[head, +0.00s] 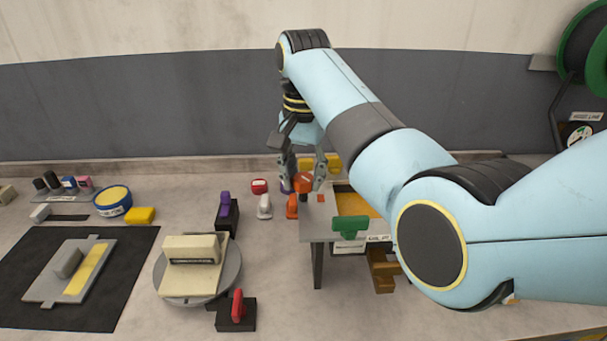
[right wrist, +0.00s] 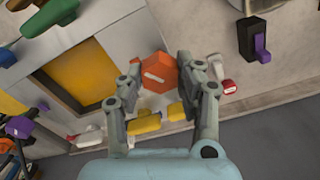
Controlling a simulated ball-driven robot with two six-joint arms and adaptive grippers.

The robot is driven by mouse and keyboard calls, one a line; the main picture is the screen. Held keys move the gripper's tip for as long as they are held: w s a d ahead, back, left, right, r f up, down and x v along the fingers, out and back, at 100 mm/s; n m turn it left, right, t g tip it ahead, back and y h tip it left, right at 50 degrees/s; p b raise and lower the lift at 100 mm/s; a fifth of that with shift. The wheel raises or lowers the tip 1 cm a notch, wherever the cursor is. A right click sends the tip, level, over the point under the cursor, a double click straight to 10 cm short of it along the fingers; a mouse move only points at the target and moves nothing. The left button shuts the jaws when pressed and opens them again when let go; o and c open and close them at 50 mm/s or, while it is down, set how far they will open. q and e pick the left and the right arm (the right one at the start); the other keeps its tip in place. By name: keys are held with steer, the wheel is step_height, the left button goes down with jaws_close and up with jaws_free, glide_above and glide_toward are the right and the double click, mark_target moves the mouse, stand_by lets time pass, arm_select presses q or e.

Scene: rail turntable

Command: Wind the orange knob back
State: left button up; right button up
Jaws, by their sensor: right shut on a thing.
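The orange knob (head: 304,182) stands on the back left corner of a grey raised stand (head: 318,227). In the right wrist view the knob (right wrist: 157,74) has a faceted outline and a pale line across its top. My right gripper (head: 305,176) points down over it, with one finger on either side. In the right wrist view the right gripper (right wrist: 160,70) is shut on the knob, whose top shows between the fingers. The knob's base is hidden. My left gripper is in neither view.
A green handle (head: 350,227) and an orange-yellow panel (head: 356,205) are on the stand. A turntable (head: 231,268) bears a cream block. Yellow blocks (right wrist: 145,124) lie behind the knob.

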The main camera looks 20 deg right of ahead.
steer(key=n, duration=0.4)
steer(key=shift+n, duration=2.7)
steer(key=o, duration=1.1)
steer(key=shift+w, duration=0.1)
steer(key=shift+o, duration=0.2)
